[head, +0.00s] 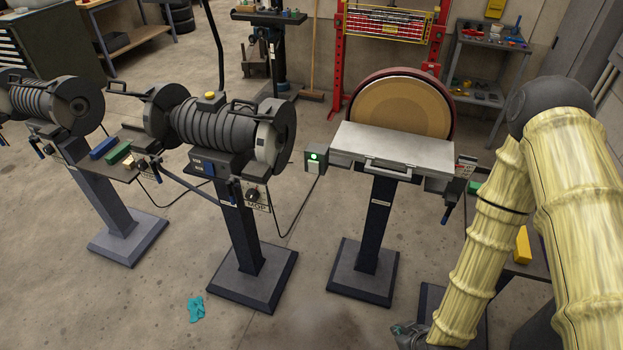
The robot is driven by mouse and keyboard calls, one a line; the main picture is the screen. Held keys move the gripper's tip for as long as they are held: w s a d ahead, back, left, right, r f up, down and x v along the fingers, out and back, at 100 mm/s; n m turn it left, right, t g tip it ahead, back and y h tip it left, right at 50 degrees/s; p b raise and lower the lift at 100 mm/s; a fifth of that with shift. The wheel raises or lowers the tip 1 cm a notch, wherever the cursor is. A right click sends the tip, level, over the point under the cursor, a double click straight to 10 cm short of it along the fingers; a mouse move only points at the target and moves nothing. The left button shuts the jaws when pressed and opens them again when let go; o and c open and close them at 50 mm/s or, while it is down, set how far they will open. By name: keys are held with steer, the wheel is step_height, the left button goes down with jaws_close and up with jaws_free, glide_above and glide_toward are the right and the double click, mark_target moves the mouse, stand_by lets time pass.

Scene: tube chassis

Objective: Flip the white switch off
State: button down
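A white switch (314,167) sits on a small box at the left end of the disc sander's table. A green light (314,156) glows just above it. The disc sander (393,148) has a tan round disc and a pale metal table on a dark pedestal. My gripper (402,335) shows only in part at the bottom edge, below and to the right of the switch and well apart from it. Its fingers are too small and cut off to tell whether they are open or shut. Which way the switch is tipped is too small to tell.
A bench grinder (222,128) on a pedestal stands left of the sander, with a black cable (296,205) hanging between them. Another grinder (62,105) is farther left. A teal rag (196,309) lies on the floor. The floor in front of the sander is mostly clear.

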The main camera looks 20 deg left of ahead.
mark_target(313, 168)
steer(key=w+a+r+n+t+y+b, duration=0.2)
steer(key=w+a+r+n+t+y, duration=0.3)
steer(key=w+a+n, duration=0.65)
steer(key=w+a+r+n+t+y+b, duration=0.1)
steer(key=w+a+r+n+t+y, duration=0.1)
steer(key=w+a+r+n, duration=0.2)
steer(key=w+a+r+n+t+y+b, duration=0.1)
steer(key=w+a+r+n+y, duration=0.2)
steer(key=a+r, duration=0.8)
steer(key=shift+w+a+n+t, duration=0.45)
steer(key=shift+w+a, duration=0.2)
steer(key=shift+w, duration=0.35)
steer(key=w+d+p+x, duration=0.1)
steer(key=p+x, duration=0.3)
steer(key=x, duration=0.9)
steer(key=shift+w+d+r, duration=0.15)
steer(key=shift+w+d, duration=0.2)
steer(key=shift+d, duration=0.2)
